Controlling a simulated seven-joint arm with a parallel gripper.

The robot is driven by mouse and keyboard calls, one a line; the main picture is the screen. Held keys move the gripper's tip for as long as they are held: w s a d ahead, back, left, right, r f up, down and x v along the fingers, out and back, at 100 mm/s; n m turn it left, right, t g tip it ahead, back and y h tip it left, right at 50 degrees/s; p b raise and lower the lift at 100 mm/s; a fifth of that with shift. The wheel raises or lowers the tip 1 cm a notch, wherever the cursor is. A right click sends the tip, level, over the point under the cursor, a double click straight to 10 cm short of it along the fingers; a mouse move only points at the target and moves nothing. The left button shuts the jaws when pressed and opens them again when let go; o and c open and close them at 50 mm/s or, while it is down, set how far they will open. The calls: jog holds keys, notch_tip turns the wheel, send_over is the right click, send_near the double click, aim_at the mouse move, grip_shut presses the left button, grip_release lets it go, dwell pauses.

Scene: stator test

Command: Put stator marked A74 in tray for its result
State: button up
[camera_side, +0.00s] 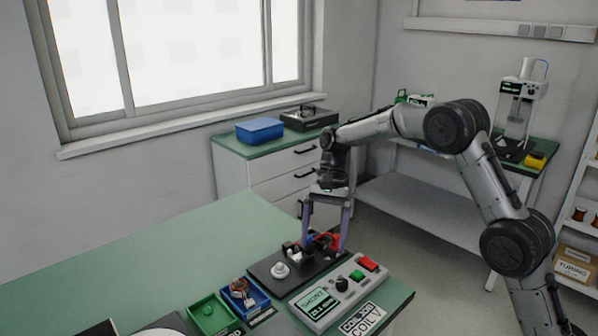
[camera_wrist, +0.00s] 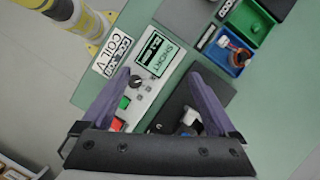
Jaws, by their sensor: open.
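My gripper (camera_side: 323,248) is open, its two purple fingers pointing down over the dark test plate (camera_side: 262,271). Red and blue parts (camera_side: 327,241) sit between and behind the fingers; I cannot tell whether a stator is among them. In the wrist view my gripper (camera_wrist: 158,73) shows nothing clearly held. A stator with copper and reddish wires (camera_side: 240,291) lies in the blue tray (camera_side: 262,301); it also shows in the wrist view (camera_wrist: 238,56). Its marking is not readable. The green tray (camera_side: 210,313) beside it looks empty. The tester (camera_side: 326,296) displays "SHORT".
The tester has a green button (camera_side: 356,276) and a red button (camera_side: 369,263). A printed "COIL V" card (camera_side: 361,320) lies in front. A dark item (camera_side: 100,328) is at the lower left. The bench's left part (camera_side: 150,265) is clear.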

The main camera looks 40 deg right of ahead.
jog(key=a+m+t, duration=0.1)
jog(key=m+t, duration=0.1)
jog(key=m, duration=0.5)
send_over(279, 265)
jog(key=d, duration=0.1)
jog(key=shift+t+y, duration=0.3)
jog(key=shift+y, duration=0.1)
jog(key=f, duration=0.9)
jog(key=shift+s+f, duration=0.1)
jog(key=shift+s, duration=0.25)
jog(key=f, duration=0.4)
jog(key=shift+w, duration=0.35)
jog(key=v, duration=1.4)
jog(key=s+a+r+n+t, duration=0.1)
jog(key=s+a+r, duration=0.2)
jog(key=r, duration=1.1)
jog(key=shift+s+a+t+h, duration=0.2)
jog(key=shift+s+t+h, duration=0.15)
jog(key=shift+s, duration=0.2)
